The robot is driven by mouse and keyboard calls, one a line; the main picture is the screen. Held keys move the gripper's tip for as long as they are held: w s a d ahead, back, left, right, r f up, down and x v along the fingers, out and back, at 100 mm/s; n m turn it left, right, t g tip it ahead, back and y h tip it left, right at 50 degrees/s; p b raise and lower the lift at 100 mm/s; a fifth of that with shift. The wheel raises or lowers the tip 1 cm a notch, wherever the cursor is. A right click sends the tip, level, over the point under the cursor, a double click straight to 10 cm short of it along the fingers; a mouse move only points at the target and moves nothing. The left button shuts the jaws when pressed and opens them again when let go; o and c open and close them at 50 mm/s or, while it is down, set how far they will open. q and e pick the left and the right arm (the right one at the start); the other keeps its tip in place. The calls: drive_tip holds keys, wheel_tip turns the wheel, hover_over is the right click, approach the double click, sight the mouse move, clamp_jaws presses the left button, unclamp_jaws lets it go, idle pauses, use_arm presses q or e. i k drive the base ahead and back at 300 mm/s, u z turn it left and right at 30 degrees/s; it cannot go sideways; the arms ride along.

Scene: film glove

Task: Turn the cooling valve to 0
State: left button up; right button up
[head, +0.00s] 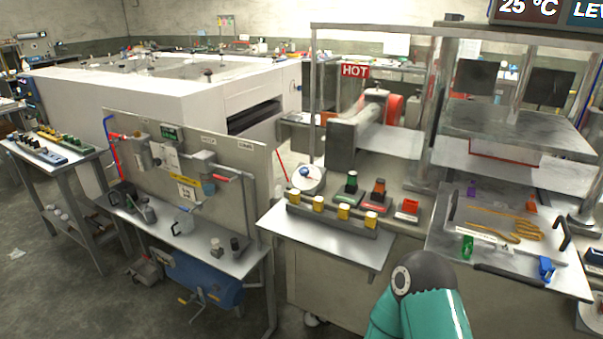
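A white round dial with a blue knob (304,173) stands on the bench at the middle, behind a row of yellow-topped blocks. It may be the cooling valve, but I cannot read its label or its setting. A thin red pointer or rod rises at its left. Neither of my grippers is in view. One of my arm links, teal with a dark grey joint, shows at the bottom right, in front of the bench and apart from the dial.
Black, red and orange control blocks (378,189) stand right of the dial. A tray (456,258) with an orange glove shape and coloured clamps lies farther right. A pipe panel (235,160) stands at left. Hot rollers (375,128) and a metal frame stand behind.

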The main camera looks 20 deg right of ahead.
sight(303, 171)
drive_tip(key=z, duration=0.1)
drive_tip(key=i, duration=0.9)
drive_tip(key=u, duration=0.1)
